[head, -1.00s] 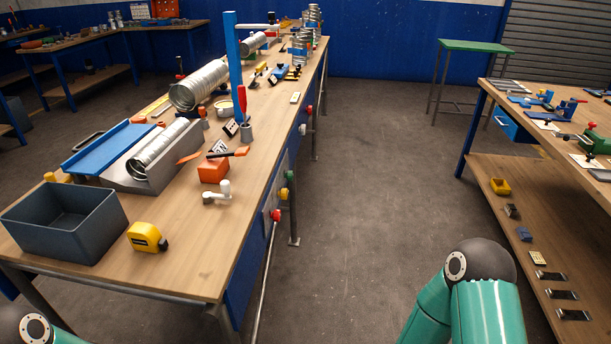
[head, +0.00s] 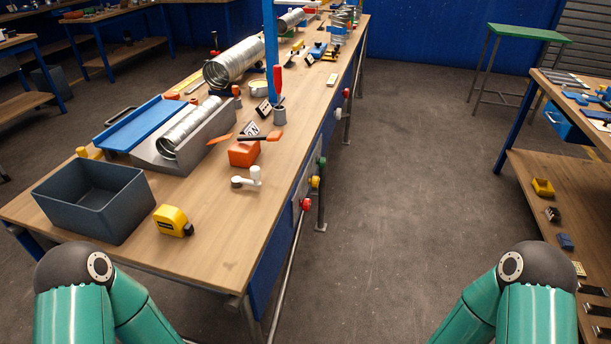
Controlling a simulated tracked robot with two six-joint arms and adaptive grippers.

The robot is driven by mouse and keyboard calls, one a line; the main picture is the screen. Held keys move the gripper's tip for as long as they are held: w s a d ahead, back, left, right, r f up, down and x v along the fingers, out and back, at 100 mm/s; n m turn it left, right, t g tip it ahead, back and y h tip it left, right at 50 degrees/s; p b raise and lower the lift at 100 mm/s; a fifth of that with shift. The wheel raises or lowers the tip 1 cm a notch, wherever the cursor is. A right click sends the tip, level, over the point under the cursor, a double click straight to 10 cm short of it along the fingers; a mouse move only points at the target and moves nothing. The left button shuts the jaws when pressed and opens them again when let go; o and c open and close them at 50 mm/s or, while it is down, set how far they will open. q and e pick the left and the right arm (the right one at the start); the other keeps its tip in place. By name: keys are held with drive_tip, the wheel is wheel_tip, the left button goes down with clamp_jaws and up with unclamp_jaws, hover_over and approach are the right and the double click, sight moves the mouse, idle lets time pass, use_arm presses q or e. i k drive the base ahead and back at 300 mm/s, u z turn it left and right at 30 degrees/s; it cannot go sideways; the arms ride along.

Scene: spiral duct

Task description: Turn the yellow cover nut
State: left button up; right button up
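A small yellow knob-like part (head: 314,182) sticks out from the right side of the long workbench. It sits between a red one (head: 306,204) and a green one (head: 322,161). It looks like the yellow cover nut, but it is too small to tell its details. Both of my grippers are outside the picture. Only the teal upper parts of my two arms show, at the bottom left and bottom right, far from the yellow part.
The long workbench (head: 225,255) holds a grey bin (head: 95,200), a yellow tape measure (head: 172,221), an orange block (head: 244,153), a white crank (head: 248,177) and spiral ducts (head: 235,62). Open floor (head: 400,190) lies between it and the right bench (head: 575,80).

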sight(314, 181)
drive_tip(key=z, duration=0.5)
drive_tip(key=i, duration=0.15)
drive_tip(key=u, duration=3)
drive_tip(key=k, duration=1.2)
drive_tip(key=z, duration=0.75)
drive_tip(key=i, duration=1.2)
drive_tip(key=z, duration=0.6)
